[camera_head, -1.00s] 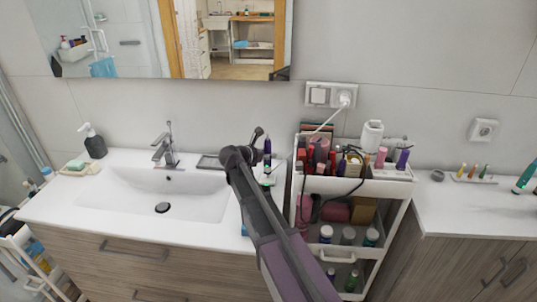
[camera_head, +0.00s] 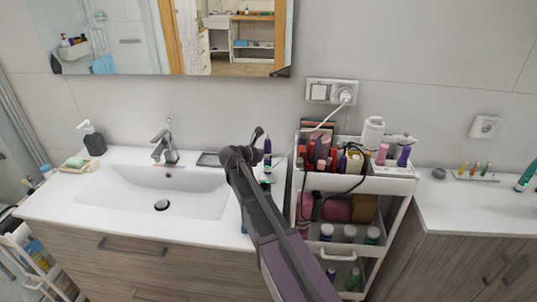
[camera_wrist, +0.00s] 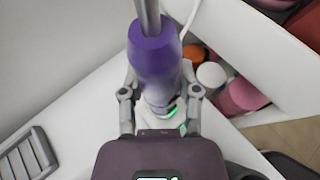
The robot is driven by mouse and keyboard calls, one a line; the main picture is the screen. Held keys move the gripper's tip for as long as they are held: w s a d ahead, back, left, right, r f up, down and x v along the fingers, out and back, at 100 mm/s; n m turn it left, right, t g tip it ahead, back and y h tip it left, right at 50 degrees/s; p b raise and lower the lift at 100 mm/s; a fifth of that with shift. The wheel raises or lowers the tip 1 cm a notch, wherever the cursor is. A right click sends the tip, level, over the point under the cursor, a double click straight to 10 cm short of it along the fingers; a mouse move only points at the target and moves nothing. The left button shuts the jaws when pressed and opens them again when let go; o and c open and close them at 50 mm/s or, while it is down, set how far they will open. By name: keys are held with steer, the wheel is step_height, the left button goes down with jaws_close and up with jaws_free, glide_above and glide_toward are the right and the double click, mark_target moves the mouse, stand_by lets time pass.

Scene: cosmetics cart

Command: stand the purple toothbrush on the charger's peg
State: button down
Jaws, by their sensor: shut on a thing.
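The purple toothbrush (camera_wrist: 152,52) stands near upright between my gripper's fingers, with its metal shaft at the top of the wrist view. My gripper (camera_wrist: 160,100) is shut on its lower body. In the head view the toothbrush (camera_head: 267,147) shows as a thin purple and white stick beside my dark wrist. The white charger (camera_head: 267,179) is on the counter just below it, partly hidden by my arm. A white part with green marks (camera_wrist: 176,124) shows below the toothbrush in the wrist view. The peg is hidden, and I cannot tell whether the toothbrush touches it.
The white cart (camera_head: 385,185), full of bottles and tubes, stands close to the right of the charger. The sink (camera_head: 150,195) is to the left. A grey ridged dish (camera_wrist: 27,158) lies left of my gripper. A white cord runs to the wall socket (camera_head: 345,96).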

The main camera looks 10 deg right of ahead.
steer(key=shift+f+b, duration=0.5)
steer(key=shift+f, duration=0.1)
steer(key=shift+c, duration=1.2)
jaws_free()
steer(key=shift+r, duration=0.2)
step_height(320, 180, up, 8)
steer(key=p, duration=0.8)
